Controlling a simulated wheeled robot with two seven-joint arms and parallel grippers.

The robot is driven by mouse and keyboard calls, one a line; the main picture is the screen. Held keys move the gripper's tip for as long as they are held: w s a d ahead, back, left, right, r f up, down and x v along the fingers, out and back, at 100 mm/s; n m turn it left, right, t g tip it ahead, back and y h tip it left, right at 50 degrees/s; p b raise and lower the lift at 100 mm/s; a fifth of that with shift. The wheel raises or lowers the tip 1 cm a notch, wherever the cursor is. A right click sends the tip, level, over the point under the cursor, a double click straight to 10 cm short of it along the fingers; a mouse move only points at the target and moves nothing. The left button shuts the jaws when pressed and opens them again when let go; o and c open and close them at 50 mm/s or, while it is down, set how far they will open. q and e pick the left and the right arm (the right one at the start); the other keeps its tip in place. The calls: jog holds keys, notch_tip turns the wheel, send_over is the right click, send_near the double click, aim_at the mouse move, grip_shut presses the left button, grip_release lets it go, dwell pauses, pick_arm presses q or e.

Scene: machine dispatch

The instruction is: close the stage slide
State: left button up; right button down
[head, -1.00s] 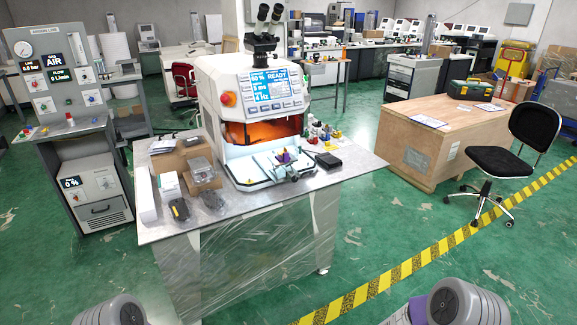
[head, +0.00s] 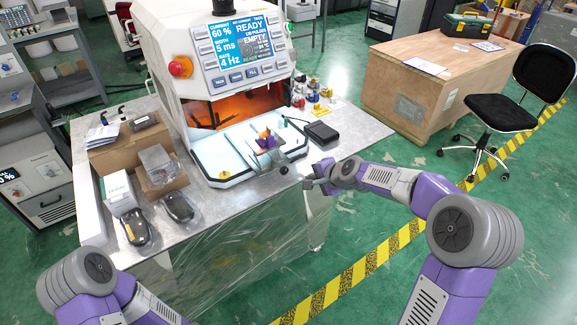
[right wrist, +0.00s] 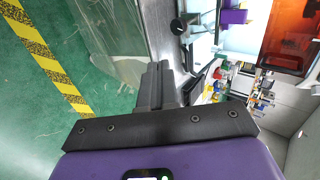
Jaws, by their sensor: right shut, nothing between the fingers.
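The white welding machine (head: 165,50) stands on the metal-topped table with its lit orange chamber open at the front. Its stage slide (head: 240,158) sticks out of the chamber over the pale tray, carrying a purple and orange part (head: 266,141) and a grey front end. The slide also shows at the top of the right wrist view (right wrist: 200,48), partly cut off. My right gripper (head: 312,181) is to the right of the slide's front end, near the table's front edge, apart from it. Its fingers (right wrist: 154,82) are together and empty. My left arm shows at lower left; its gripper is out of frame.
A black box (head: 320,132) and several small bottles (head: 312,95) stand right of the chamber. Cardboard boxes (head: 125,148) and bagged dark items (head: 177,207) crowd the table's left side. A wooden crate (head: 410,95) stands apart at right. The floor before the table is clear.

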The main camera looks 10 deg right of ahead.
aim_at(287, 172)
pick_arm(q)
jog(key=shift+f+b, duration=0.45)
jog(key=shift+f, duration=0.1)
pick_arm(e)
jog(key=w+r+x, duration=0.1)
jog(key=x, duration=1)
jog(key=shift+w+a, duration=0.5)
jog(key=shift+w, duration=0.05)
pick_arm(q)
jog(key=shift+s+r, duration=0.1)
pick_arm(e)
jog(key=shift+w+r, duration=0.1)
jog(key=shift+r, duration=0.1)
